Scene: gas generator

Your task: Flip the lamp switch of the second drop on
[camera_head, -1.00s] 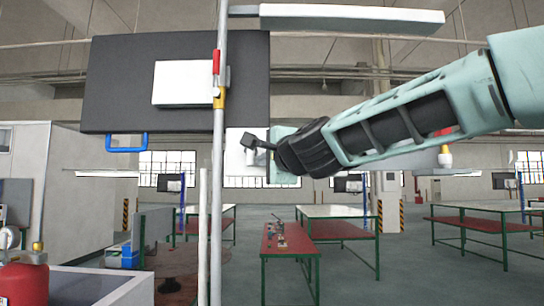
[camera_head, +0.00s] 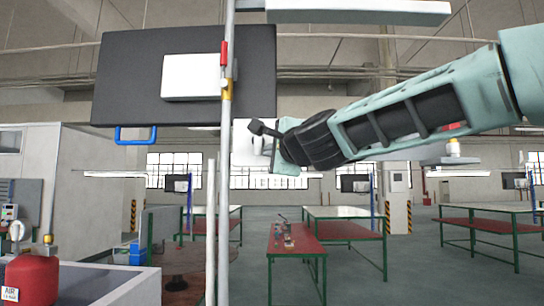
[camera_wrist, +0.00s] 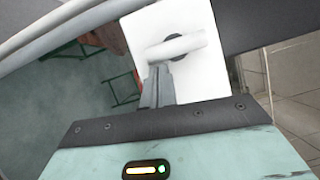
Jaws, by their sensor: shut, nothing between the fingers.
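The lamp switch shows in the wrist view as a white plate (camera_wrist: 142,30) with a pale lever (camera_wrist: 178,47) on a dark round pivot. The lever lies nearly level across the plate. In the head view the white plate (camera_head: 240,150) hangs below the dark panel, partly hidden by my gripper (camera_head: 262,128). My gripper (camera_wrist: 157,72) is shut and empty, with its fingertips just below the lever in the wrist view. I cannot tell whether they touch it.
A vertical pole (camera_head: 222,200) with a red-handled valve (camera_head: 224,54) stands just left of my gripper. The dark panel (camera_head: 130,75) carries a white box (camera_head: 190,77). A long lamp (camera_head: 358,12) hangs above. Red-topped tables (camera_head: 297,243) stand farther back.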

